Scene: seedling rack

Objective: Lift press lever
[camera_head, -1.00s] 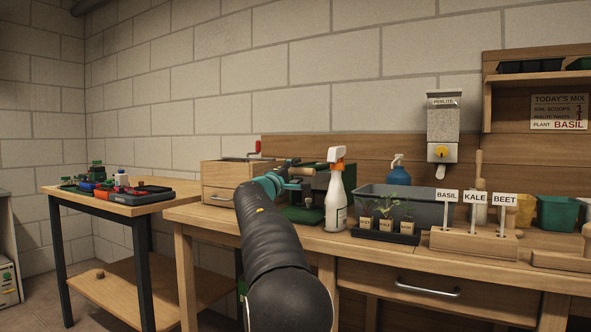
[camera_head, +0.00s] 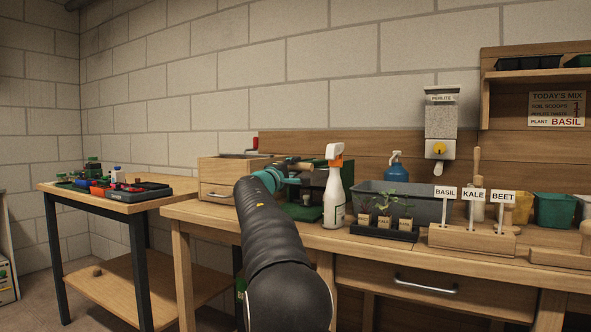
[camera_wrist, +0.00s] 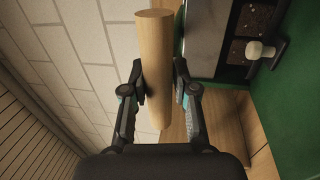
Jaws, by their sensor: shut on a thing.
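The press (camera_head: 303,212) is a green frame with dark parts on the bench, left of the spray bottle and partly behind my arm. In the wrist view, a round, pale wooden handle (camera_wrist: 154,45), apparently the press lever's grip, passes between the fingers of my gripper (camera_wrist: 159,82). My gripper is shut on it, one finger on each side. The handle's near end sticks out toward my wrist. In the head view my gripper (camera_head: 298,174) is at the press's upper part, small and partly hidden by my arm. The lever's joint is not clear.
A white spray bottle (camera_head: 334,193) with an orange head stands close right of the press. A wooden drawer box (camera_head: 217,180) stands to the left. The seedling tray (camera_head: 384,232) and label stand (camera_head: 470,241) are farther right. A soil-filled cell tray (camera_wrist: 249,24) lies beside the handle.

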